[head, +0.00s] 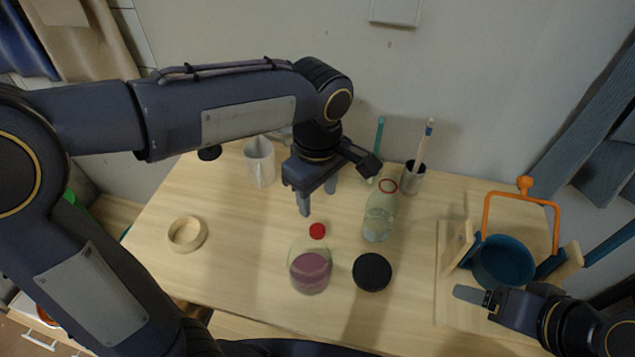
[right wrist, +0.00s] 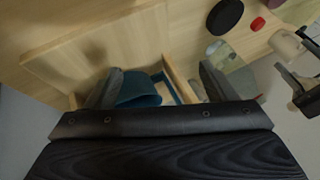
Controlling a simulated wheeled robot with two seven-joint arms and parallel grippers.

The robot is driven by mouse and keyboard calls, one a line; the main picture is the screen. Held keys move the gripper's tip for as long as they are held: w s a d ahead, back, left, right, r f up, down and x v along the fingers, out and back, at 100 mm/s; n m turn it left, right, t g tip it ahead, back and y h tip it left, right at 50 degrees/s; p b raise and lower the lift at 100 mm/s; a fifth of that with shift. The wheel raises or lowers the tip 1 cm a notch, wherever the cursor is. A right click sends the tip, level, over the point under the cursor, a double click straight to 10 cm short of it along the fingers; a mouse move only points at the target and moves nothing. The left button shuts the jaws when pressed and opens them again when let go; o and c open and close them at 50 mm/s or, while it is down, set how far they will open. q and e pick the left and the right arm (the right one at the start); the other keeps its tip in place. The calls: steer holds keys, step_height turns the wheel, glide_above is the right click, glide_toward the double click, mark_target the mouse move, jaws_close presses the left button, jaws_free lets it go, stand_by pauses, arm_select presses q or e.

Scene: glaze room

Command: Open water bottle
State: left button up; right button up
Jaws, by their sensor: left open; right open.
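A clear bottle (head: 379,217) with pale liquid low inside and a red ring at its top stands right of centre in the head view. Nearer the front is another clear bottle (head: 311,268), holding purple liquid, with a red cap (head: 317,231) at its upper end. My left gripper (head: 318,196) is open, pointing down, behind the purple bottle and left of the pale one, apart from both. My right gripper (head: 473,296) is low at the right; its open fingers also show in the right wrist view (right wrist: 160,88), with nothing between them clearly held.
A blue pot (head: 503,262) and an orange-handled frame (head: 524,187) stand close to my right gripper. A black disc (head: 372,272) lies beside the purple bottle. A white mug (head: 259,163), wooden ring (head: 187,234) and brush cup (head: 412,178) are also on the table (head: 240,275). Its front left is clear.

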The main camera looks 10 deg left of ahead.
steer(key=shift+r, duration=0.1)
arm_select(q)
steer(key=s+a+f+m+t+h, duration=0.2)
steer(key=s+a+m+t, duration=0.3)
steer(key=s+a+m, duration=0.5)
steer(key=s+a+h, duration=0.1)
steer(key=s+a, duration=0.1)
steer(key=s, duration=0.1)
steer(key=shift+s+t+h, duration=0.2)
steer(key=shift+t+h, duration=0.1)
steer(key=shift+h, duration=0.1)
